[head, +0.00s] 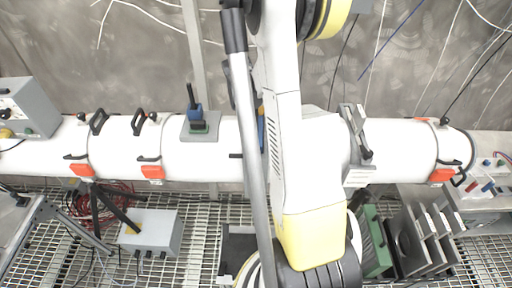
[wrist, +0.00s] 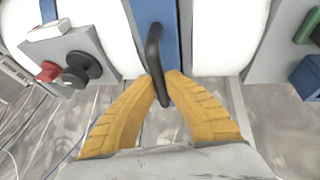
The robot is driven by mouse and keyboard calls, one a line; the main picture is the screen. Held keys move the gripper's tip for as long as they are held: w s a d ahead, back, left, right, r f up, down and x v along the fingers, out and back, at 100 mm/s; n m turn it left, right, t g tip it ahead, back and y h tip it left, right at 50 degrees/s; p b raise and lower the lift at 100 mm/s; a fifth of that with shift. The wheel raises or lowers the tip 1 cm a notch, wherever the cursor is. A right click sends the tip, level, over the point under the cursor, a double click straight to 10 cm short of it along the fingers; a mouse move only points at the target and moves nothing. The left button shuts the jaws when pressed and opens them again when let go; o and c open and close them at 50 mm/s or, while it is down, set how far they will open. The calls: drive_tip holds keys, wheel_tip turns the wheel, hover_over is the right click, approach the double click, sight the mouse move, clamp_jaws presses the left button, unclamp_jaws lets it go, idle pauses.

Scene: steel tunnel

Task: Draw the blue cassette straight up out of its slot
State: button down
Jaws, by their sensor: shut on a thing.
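The blue cassette (wrist: 170,40) shows in the wrist view as a flat blue face at the top centre, with a curved black handle (wrist: 153,48) on it. Grey edges flank it, between white tube sections. My gripper (wrist: 164,86) has its two yellow fingers closed on the lower part of the handle. In the head view my arm hides the gripper and most of the cassette. Only a thin blue strip (head: 261,132) shows beside the arm, at the white tube. How deep the cassette sits in its slot cannot be told.
The long white tube (head: 110,150) runs across the head view, with black handles and orange latches. A grey block with a blue-and-black fitting (head: 199,127) stands left of my arm. In the wrist view, a grey panel with a red knob and a black knob (wrist: 80,68) lies left.

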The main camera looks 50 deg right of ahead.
drive_tip(key=shift+r+p, duration=0.95)
drive_tip(key=shift+r, duration=0.95)
wheel_tip(320, 180, up, 7)
drive_tip(key=p, duration=0.4)
wheel_tip(320, 180, up, 7)
drive_tip(key=p, duration=0.4)
idle(0.4)
